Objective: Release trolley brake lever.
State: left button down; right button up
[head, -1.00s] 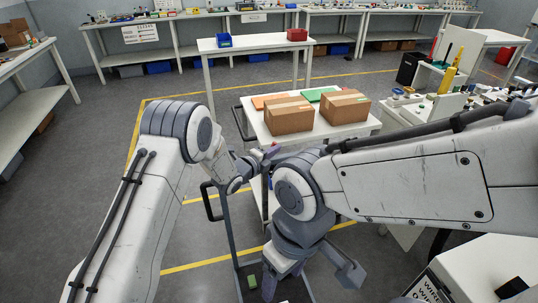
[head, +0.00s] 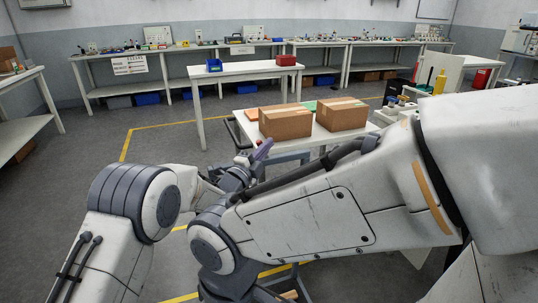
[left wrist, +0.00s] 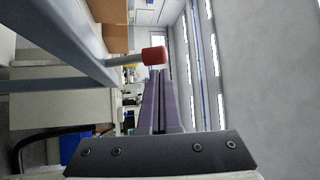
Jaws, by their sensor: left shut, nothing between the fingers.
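The brake lever shows in the left wrist view as a grey rod ending in a red knob (left wrist: 154,55). My left gripper (left wrist: 160,75) is shut and empty, its purple fingers together and their tips just at the knob. I cannot tell whether they touch it. In the head view the left gripper (head: 263,148) is beside the near left part of the trolley (head: 302,146). The trolley carries two cardboard boxes. My right arm crosses in front, hiding much of the trolley's lower part. The right gripper's fingers are not visible.
The left cardboard box (head: 285,122) and right cardboard box (head: 342,113) stand close behind the left gripper. A white table (head: 245,70) with blue and red bins stands farther back. The floor (head: 90,150) to the left is open.

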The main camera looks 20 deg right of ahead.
pick_arm(q)
jog(key=s+a+f+b, duration=0.2)
jog(key=s+a, duration=0.3)
jog(key=s, duration=0.3)
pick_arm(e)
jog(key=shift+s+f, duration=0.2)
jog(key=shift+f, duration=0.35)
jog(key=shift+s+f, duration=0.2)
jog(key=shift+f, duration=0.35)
pick_arm(q)
jog(key=shift+w, duration=0.1)
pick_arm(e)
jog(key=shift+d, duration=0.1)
pick_arm(q)
jog(key=s+a+f+n+g+y, duration=0.3)
jog(key=s+a+n+g+y, duration=0.15)
jog(key=s+a+n, duration=0.4)
jog(key=s+a+f+n+g+y, duration=0.25)
jog(key=s+a+n+y, duration=0.3)
jog(key=s+a, duration=0.65)
jog(key=s+a+f+n+g+y, duration=0.2)
jog(key=s+a+n+g+y, duration=0.35)
jog(key=s, duration=0.75)
notch_tip(320, 180, up, 18)
jog(key=a+p, duration=0.2)
jog(key=p, duration=1.5)
jog(key=shift+f+t, duration=0.15)
jog(key=shift+t, duration=0.3)
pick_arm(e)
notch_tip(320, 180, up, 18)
